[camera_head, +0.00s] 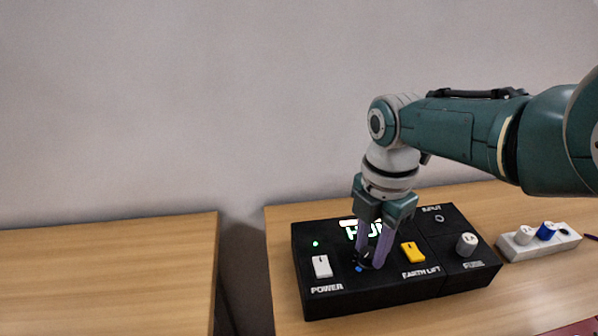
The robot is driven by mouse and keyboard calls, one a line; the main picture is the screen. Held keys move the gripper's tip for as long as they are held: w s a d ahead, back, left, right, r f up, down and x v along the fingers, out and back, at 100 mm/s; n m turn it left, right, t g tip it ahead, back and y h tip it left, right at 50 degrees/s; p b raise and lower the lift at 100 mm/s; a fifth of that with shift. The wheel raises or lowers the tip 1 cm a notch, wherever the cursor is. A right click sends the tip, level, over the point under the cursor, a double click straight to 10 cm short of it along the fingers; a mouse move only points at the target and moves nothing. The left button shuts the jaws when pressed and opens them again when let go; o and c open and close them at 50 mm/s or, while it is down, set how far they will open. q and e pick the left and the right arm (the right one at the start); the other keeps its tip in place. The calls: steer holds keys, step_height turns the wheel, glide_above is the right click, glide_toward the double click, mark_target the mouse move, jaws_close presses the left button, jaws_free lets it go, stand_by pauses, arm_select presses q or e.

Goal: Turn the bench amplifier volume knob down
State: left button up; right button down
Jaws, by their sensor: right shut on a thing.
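The bench amplifier (330,299) is a black box on the right-hand wooden table. A dark round knob (365,258) sits on its top face between the white POWER switch (321,266) and the yellow EARTH LIFT switch (412,252). My right gripper (370,260) points down over it and is shut on the knob, with its purple fingers hiding most of it. A small blue spot shows beside the fingertips. A lit green display behind the gripper is partly covered. My left gripper is not in view.
A grey FUSE knob (466,244) and an INPUT socket (439,218) sit at the amplifier's right. A white strip (540,248) with a white and a blue knob lies further right. A second wooden table (110,275) at left is bare, separated by a gap.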

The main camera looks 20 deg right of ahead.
mark_target(370, 252)
steer(key=shift+r, duration=0.1)
stand_by(0.5)
steer(key=c, duration=0.6)
jaws_free()
step_height(370, 252, up, 10)
steer(key=p, duration=0.6)
